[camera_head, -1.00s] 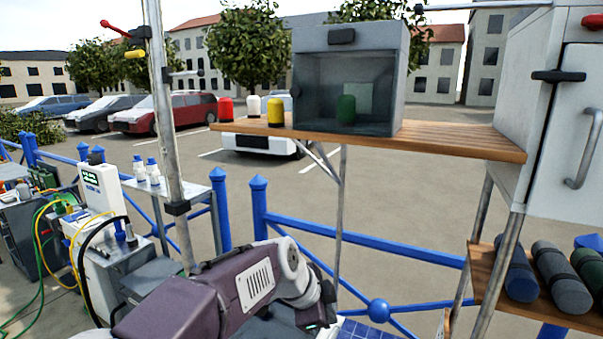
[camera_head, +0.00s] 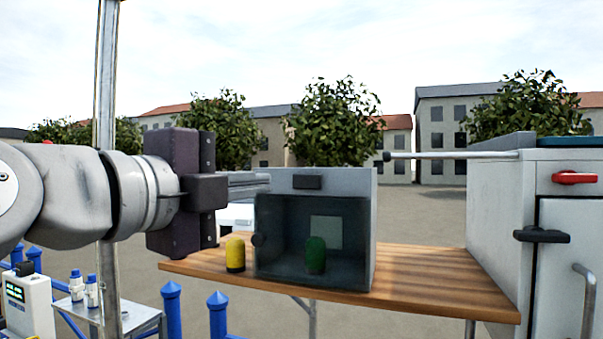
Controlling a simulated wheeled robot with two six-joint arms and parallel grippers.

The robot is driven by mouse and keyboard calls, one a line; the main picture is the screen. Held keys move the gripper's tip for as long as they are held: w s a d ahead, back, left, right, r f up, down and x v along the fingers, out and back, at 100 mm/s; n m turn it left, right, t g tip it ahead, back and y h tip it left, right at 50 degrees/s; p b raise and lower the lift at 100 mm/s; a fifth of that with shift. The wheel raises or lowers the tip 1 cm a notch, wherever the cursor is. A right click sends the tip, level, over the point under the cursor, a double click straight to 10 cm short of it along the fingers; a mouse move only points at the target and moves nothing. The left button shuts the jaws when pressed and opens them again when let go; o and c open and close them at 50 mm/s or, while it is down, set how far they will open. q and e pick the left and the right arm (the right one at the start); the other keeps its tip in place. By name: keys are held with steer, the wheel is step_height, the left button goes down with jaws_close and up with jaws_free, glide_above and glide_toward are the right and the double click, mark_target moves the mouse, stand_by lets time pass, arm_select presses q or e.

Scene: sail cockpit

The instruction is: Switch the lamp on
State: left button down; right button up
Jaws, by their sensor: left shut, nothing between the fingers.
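No part in view is plainly a lamp or its switch. A grey box (camera_head: 362,230) with a dark see-through front stands on a wooden shelf (camera_head: 430,285). It has a black block (camera_head: 307,182) at its top front and a dark knob at the front's left edge. A green-capped canister (camera_head: 316,255) shows behind the front, and a yellow one (camera_head: 235,254) stands left of the box. My left gripper (camera_head: 264,182) comes in from the left, shut and empty, its fingertips overlapping the box's upper left corner in the picture. Contact cannot be told. My right gripper is out of view.
A light grey cabinet (camera_head: 490,200) with a red handle (camera_head: 577,178), a black lever (camera_head: 541,236) and a rod (camera_head: 450,155) stands at the right. A metal pole (camera_head: 106,90) rises behind my left arm. Blue posts (camera_head: 172,310) stand below the shelf.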

arm_select(q)
steer(key=p, duration=0.6)
glide_toward(312, 181)
steer(key=w+d, duration=0.1)
steer(key=p+x, duration=0.1)
steer(key=x, duration=0.1)
steer(key=p+x, duration=0.1)
steer(key=x, duration=0.1)
steer(key=shift+w+d+r+p, duration=0.1)
steer(key=shift+w+r+p, duration=0.1)
steer(key=shift+w+p, duration=0.15)
steer(key=shift+w+d+f, duration=0.15)
steer(key=shift+w+f, duration=0.05)
steer(key=shift+w, duration=0.25)
steer(key=shift+s, duration=0.1)
steer(key=shift+s, duration=0.15)
